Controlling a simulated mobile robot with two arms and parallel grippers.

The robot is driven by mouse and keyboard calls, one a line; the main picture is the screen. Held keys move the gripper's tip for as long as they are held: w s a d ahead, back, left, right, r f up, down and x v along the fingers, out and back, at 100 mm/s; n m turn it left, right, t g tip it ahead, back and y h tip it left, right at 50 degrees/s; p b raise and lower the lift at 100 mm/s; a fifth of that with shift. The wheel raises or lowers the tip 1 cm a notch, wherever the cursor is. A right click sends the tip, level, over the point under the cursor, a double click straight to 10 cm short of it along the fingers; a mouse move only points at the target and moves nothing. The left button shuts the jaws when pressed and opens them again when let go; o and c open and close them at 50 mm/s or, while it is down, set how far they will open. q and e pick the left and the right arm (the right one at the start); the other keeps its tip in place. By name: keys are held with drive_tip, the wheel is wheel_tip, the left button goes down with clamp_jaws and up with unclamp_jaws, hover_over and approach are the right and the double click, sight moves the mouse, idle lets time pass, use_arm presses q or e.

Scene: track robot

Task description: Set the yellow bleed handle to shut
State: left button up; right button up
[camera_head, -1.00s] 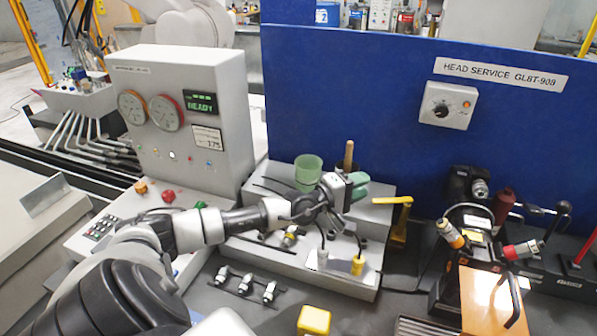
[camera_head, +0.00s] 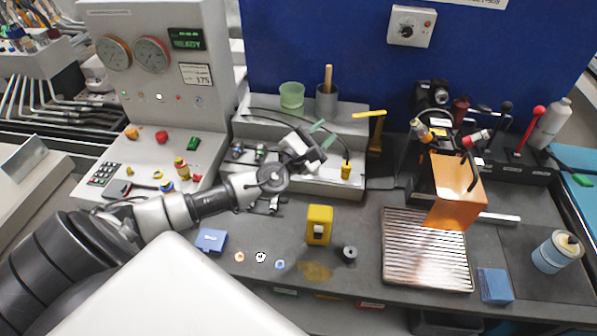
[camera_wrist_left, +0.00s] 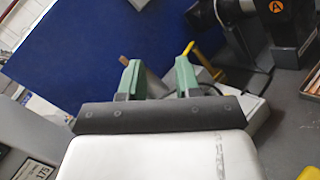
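The yellow bleed handle (camera_head: 369,114) is a flat bar pointing left from the top of an upright yellow bracket, at the right end of the grey stepped bench. My left gripper (camera_head: 325,131) is to the left of the handle and apart from it. In the left wrist view its two green fingers (camera_wrist_left: 158,78) are spread with nothing held between them. A thin yellow piece (camera_wrist_left: 189,47), apparently the handle, shows there by the right fingertip, partly hidden by it. My right gripper is in neither view.
A green cup (camera_head: 291,95) and a grey cup (camera_head: 326,101) holding a brown stick stand behind the gripper. A black cable and a small yellow part (camera_head: 346,171) are close by. An orange-fronted machine (camera_head: 455,190) stands right of the handle. A yellow block (camera_head: 319,225) sits in front.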

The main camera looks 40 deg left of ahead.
use_arm(q)
drive_tip(key=s+f+n+g+y, duration=0.1)
drive_tip(key=s+n+y, duration=0.3)
drive_tip(key=n, duration=0.7)
drive_tip(key=s+d+f+n+g+y, duration=0.1)
drive_tip(key=s+f+n+g+y, duration=0.1)
drive_tip(key=n, duration=0.8)
wheel_tip(320, 180, down, 2)
drive_tip(key=shift+s+f+n+g+y, duration=0.1)
drive_tip(key=shift+s+n+g+y, duration=0.25)
drive_tip(key=shift+s+y, duration=0.65)
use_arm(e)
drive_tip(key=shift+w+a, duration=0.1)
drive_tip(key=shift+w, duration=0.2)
use_arm(q)
drive_tip(key=shift+o, duration=0.2)
drive_tip(key=shift+w, duration=0.1)
